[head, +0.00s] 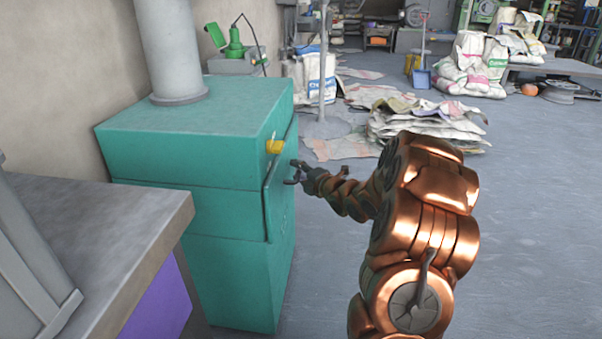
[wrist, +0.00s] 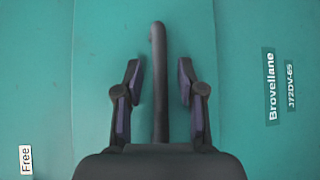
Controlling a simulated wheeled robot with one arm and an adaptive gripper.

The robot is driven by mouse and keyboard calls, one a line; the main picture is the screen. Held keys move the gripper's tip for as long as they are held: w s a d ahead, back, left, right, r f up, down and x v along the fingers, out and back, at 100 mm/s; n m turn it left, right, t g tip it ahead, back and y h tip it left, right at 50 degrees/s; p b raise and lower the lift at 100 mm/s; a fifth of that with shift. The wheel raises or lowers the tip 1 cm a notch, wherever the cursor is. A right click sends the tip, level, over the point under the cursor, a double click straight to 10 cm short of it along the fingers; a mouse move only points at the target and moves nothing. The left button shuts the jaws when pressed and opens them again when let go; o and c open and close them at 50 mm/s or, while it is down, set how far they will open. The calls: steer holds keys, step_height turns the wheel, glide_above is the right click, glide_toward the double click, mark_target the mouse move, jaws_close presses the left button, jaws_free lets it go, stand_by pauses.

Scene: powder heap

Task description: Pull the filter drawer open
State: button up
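The filter drawer (head: 281,192) is a teal front panel set in the side of a teal cabinet (head: 237,280) in the head view. It looks nearly flush, standing slightly proud of the cabinet. In the wrist view the drawer front (wrist: 100,60) fills the middle between two seams. A dark bar handle (wrist: 158,60) runs lengthwise on it. My gripper (head: 294,172) is at the drawer front, at the end of my copper arm. In the wrist view my gripper (wrist: 158,78) is open, with one finger on each side of the handle and gaps between. Contact cannot be told.
A yellow knob (head: 275,146) sits just above the drawer. A grey-topped bench (head: 100,230) stands at the near left. Flattened sacks (head: 425,122) are stacked on the floor behind my arm. The floor to the right is clear.

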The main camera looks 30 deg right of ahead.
jaws_close()
stand_by(0.3)
stand_by(0.4)
